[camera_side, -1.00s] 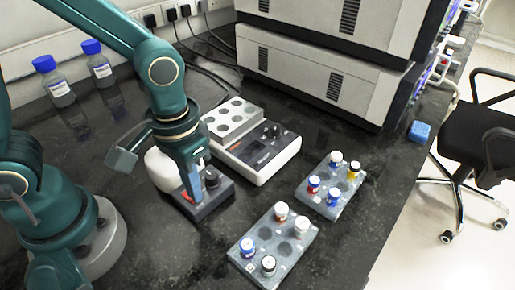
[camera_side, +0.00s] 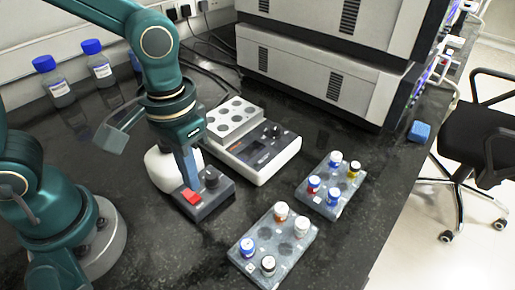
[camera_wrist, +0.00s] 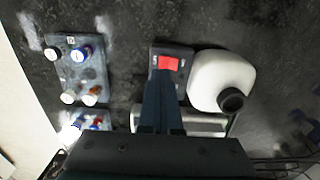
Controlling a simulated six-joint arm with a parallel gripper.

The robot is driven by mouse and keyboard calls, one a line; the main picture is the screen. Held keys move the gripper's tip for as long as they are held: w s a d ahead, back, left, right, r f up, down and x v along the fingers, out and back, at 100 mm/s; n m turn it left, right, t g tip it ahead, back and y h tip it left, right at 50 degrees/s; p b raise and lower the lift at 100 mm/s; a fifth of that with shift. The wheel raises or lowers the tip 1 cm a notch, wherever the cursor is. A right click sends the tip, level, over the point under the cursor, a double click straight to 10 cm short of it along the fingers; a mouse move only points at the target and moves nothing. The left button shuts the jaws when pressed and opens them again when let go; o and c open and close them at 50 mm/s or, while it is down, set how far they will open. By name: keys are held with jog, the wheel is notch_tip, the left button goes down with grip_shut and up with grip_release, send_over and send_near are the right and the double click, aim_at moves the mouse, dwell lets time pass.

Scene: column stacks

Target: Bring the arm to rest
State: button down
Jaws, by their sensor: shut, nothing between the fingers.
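My gripper (camera_side: 192,180) points down with its fingers together and nothing between them. In the side view it is over or just behind the small dark box (camera_side: 215,198) with a red switch (camera_side: 192,196) and a black knob (camera_side: 210,177). In the wrist view the shut fingers (camera_wrist: 162,82) reach up the picture toward the red switch (camera_wrist: 168,62). The gap between fingertips and box is hard to judge. The black knob is hidden in the wrist view.
A white bottle (camera_wrist: 222,82) stands close beside the box. Behind is a device with a holed block (camera_side: 262,155). Two vial racks (camera_side: 249,268) (camera_side: 346,199) stand to the right. Large instruments (camera_side: 320,85) fill the back. Blue-capped bottles (camera_side: 59,90) stand at the left.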

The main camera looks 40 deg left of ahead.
jog(key=shift+r, duration=0.7)
jog(key=shift+a+r, duration=0.1)
jog(key=s+a+r+t, duration=0.2)
jog(key=a+r+t, duration=0.3)
jog(key=r, duration=0.1)
jog(key=shift+s+a+t, duration=0.3)
jog(key=shift+a, duration=0.1)
jog(key=shift+r, duration=0.1)
dwell(0.5)
